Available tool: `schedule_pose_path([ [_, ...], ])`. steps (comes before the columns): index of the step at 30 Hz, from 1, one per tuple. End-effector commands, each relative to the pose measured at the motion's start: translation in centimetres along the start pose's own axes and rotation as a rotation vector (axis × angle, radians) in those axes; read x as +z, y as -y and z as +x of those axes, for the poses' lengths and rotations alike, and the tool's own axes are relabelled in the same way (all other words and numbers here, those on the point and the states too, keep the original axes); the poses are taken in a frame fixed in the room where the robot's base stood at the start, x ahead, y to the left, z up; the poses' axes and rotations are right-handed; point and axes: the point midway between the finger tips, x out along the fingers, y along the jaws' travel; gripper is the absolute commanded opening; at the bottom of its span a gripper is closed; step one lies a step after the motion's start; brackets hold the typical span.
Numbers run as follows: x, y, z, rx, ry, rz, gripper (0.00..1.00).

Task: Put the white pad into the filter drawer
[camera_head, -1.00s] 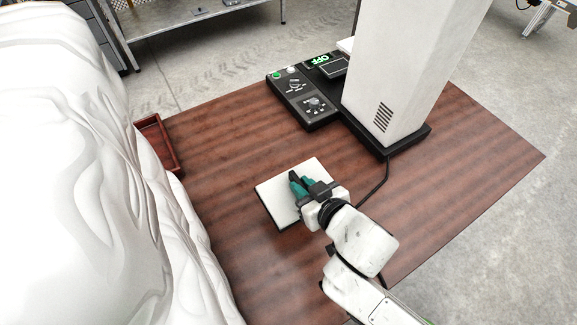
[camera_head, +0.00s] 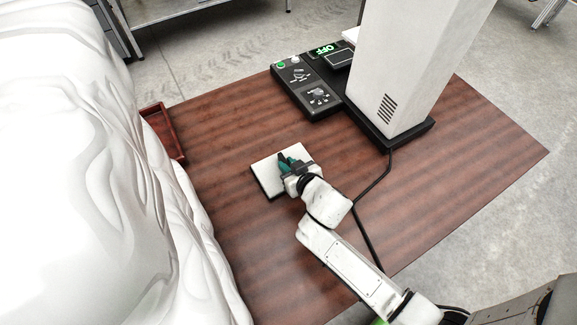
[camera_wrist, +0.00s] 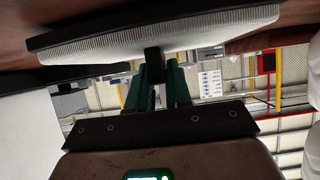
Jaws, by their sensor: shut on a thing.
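The white pad (camera_head: 264,174), a flat square with a dark edge, shows near the middle of the wooden table in the head view. My gripper (camera_head: 287,161), with teal fingers, is shut on the pad's right side. In the wrist view the pad (camera_wrist: 150,42) has a ribbed white face and a dark border, and my gripper's fingers (camera_wrist: 155,78) meet its edge. I cannot tell whether the pad touches the table or is slightly above it. I cannot make out the filter drawer for certain; a white part (camera_head: 350,35) shows partly hidden behind the white column.
The white column (camera_head: 405,65) stands on a black base at the back right. A dark red tray (camera_head: 163,133) is at the left edge, near a large white draped shape (camera_head: 85,190).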

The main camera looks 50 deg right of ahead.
Motion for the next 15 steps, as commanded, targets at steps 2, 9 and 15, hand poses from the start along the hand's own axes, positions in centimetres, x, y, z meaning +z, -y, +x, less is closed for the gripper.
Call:
schedule_pose_path([
  [2, 0.22, 0.04, 0.18, -0.001, -0.002, -0.001, 0.0],
  [9, 0.24, 0.05, 0.16, -0.001, -0.002, 0.0, 0.0],
  [15, 0.45, 0.04, 0.24, -0.001, -0.001, 0.0, 0.27],
])
